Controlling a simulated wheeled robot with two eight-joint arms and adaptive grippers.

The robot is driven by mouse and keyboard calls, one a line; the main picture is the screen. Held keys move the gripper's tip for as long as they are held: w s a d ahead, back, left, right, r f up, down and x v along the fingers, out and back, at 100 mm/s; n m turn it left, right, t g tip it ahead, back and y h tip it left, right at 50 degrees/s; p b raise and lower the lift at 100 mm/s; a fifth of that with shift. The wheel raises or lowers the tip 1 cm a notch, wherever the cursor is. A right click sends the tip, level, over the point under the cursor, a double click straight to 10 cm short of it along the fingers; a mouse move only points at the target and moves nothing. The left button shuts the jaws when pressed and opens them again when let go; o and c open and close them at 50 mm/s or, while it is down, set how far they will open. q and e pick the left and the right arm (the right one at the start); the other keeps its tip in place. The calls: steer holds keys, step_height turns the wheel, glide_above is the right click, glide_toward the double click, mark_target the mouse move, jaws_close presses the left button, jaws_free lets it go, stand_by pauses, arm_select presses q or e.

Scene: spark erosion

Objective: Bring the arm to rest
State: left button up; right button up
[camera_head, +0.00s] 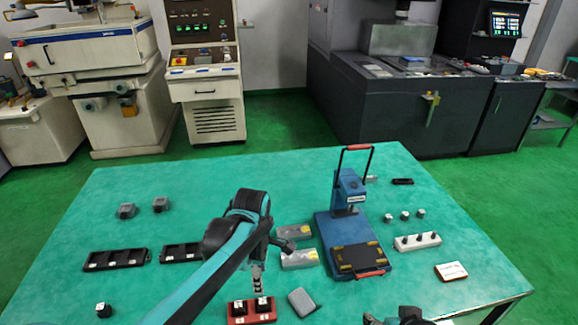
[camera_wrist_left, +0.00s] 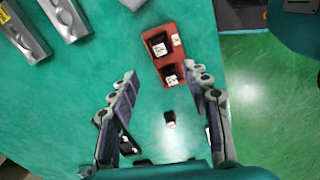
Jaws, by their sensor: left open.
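My left arm comes in from the lower left and bends over the table's middle. Its gripper (camera_head: 271,262) hangs above the table near the red holder (camera_head: 251,318). In the left wrist view the two fingers (camera_wrist_left: 163,75) stand wide apart with nothing held between them. The red holder (camera_wrist_left: 170,57), with two black labelled blocks in it, lies beyond the fingertips. A small loose black block (camera_wrist_left: 169,119) shows between the fingers, lower in that view. A dark part of my right arm (camera_head: 405,316) shows at the bottom edge; its fingers cannot be made out.
A blue press (camera_head: 349,189) with a red-handled frame stands right of the gripper. Metal blocks (camera_head: 298,260) lie between them. A grey block (camera_head: 301,302) sits right of the red holder. Black trays (camera_head: 116,260) lie left.

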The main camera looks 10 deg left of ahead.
arm_select(q)
steer(key=s+a+r+m+t, duration=0.1)
steer(key=s+a+m+t, duration=0.1)
steer(key=s+m, duration=0.3)
steer(key=s+a+r+m+t, duration=0.1)
steer(key=s+m+t, duration=0.4)
steer(key=m, duration=0.9)
steer(key=shift+s+a+r, duration=0.15)
steer(key=shift+a+r, duration=0.25)
steer(key=shift+a, duration=0.4)
